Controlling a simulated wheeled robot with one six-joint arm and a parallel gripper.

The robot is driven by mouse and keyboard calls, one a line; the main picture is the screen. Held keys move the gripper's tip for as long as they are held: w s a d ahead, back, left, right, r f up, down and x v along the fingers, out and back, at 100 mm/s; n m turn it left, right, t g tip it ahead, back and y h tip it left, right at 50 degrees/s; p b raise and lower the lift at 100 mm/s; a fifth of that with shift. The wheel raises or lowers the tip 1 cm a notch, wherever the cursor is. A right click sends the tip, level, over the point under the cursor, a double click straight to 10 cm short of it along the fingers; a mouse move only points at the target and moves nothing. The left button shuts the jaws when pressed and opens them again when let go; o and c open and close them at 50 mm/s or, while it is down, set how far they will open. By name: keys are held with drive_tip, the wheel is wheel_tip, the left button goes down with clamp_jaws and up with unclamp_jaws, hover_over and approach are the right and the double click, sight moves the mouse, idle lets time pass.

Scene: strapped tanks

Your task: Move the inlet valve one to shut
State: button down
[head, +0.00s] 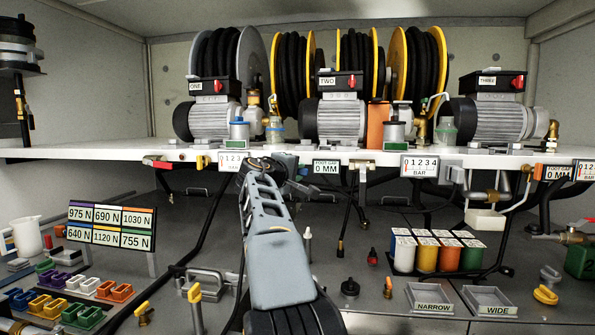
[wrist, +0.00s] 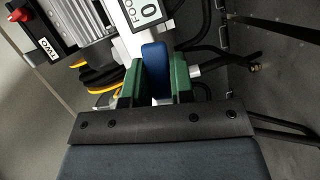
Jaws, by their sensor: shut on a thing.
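My gripper (head: 283,168) reaches up to the shelf's front edge in the head view. In the wrist view, its green fingers (wrist: 155,80) are shut on a blue handle (wrist: 154,58), which stands up between them. The handle is just below a white label plate with a "0" on it (wrist: 148,10). In the head view my gripper and arm hide most of this spot. No name for the inlet valve can be read here, and I cannot tell how far the handle is turned.
A white shelf (head: 110,153) carries motor pumps marked ONE (head: 208,120), TWO (head: 332,118) and THREE (head: 497,118). A red handle (head: 158,164) and a yellow one (head: 203,162) are at its edge, left of my gripper. Hoses hang below. Coloured cans (head: 403,255) stand lower right.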

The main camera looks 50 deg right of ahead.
drive_tip(key=shift+w+f+m+y, duration=0.1)
drive_tip(key=shift+f+m+y, duration=0.25)
drive_tip(key=shift+m, duration=0.35)
drive_tip(key=shift+f, duration=0.1)
drive_tip(key=shift+w+a+f+m+y+b, duration=0.2)
drive_tip(key=shift+f+m+b, duration=0.25)
drive_tip(key=shift+m, duration=0.35)
drive_tip(key=shift+w+a+f+m+t+y, duration=0.15)
drive_tip(key=shift+f+m+t+y, duration=0.25)
drive_tip(key=shift+m, duration=0.3)
drive_tip(key=shift+r, duration=0.1)
drive_tip(key=shift+w+a+f+m+t+y+b, duration=0.15)
drive_tip(key=shift+w+f+m+y+b, duration=0.15)
drive_tip(key=shift+m, duration=0.4)
drive_tip(key=shift+w+a+f+m+t+y+b, duration=0.15)
drive_tip(key=shift+w+f+m+y+b, duration=0.15)
drive_tip(key=shift+m, duration=0.4)
